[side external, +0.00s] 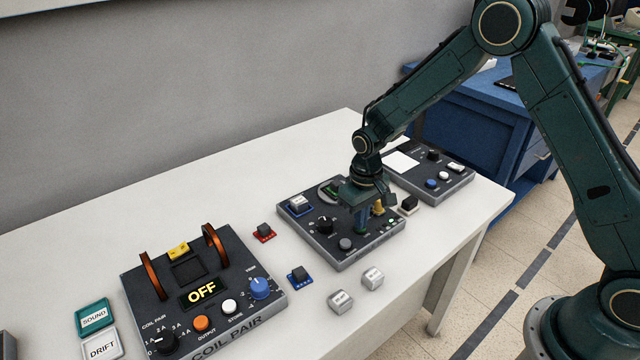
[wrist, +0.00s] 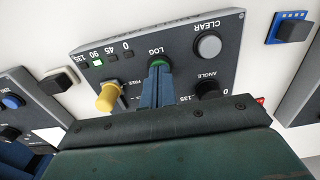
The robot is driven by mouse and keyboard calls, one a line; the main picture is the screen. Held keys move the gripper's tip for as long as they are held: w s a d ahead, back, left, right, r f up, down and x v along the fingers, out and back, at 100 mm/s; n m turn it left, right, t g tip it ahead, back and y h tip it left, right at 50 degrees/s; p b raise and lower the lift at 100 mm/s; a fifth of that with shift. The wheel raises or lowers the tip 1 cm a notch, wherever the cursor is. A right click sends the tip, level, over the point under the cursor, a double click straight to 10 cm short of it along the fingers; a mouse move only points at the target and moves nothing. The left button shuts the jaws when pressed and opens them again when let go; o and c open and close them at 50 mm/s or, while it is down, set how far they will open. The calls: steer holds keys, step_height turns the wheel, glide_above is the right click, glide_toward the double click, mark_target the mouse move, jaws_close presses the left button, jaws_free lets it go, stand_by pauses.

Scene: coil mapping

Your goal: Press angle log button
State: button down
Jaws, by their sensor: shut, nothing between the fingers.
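The dark angle panel (side external: 365,248) lies on the white table; it also shows upside down in the wrist view (wrist: 185,45). Its green button (wrist: 159,61), labelled LOG, sits between the grey CLEAR button (wrist: 208,45) and a yellow knob (wrist: 108,97). A black ANGLE knob (wrist: 207,88) is nearby. My gripper (wrist: 157,72) is shut and empty, pointing down at the LOG button. Its fingertips overlap the button's near edge; I cannot tell whether they touch it. The panel's 90 lamp (wrist: 97,63) is lit.
A COIL PAIR unit (side external: 205,290) reading OFF stands at the left. Another panel (side external: 440,182) with buttons is behind at the right. Small red, blue and grey blocks lie around, including two grey cubes (side external: 341,301) in front. The table's back left is clear.

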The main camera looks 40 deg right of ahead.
steer(key=shift+r, duration=3.2)
steer(key=shift+r, duration=0.1)
steer(key=shift+r, duration=0.2)
steer(key=s+d+r+t, duration=0.1)
steer(key=s+r, duration=0.5)
steer(key=r, duration=0.2)
steer(key=s+d+r+t, duration=0.1)
steer(key=s+r+t, duration=0.1)
steer(key=s+r, duration=0.45)
steer(key=s+d+r+t, duration=0.1)
steer(key=s+r, duration=0.5)
steer(key=s, duration=0.9)
steer(key=shift+s+d+t, duration=0.2)
steer(key=shift+t, duration=0.6)
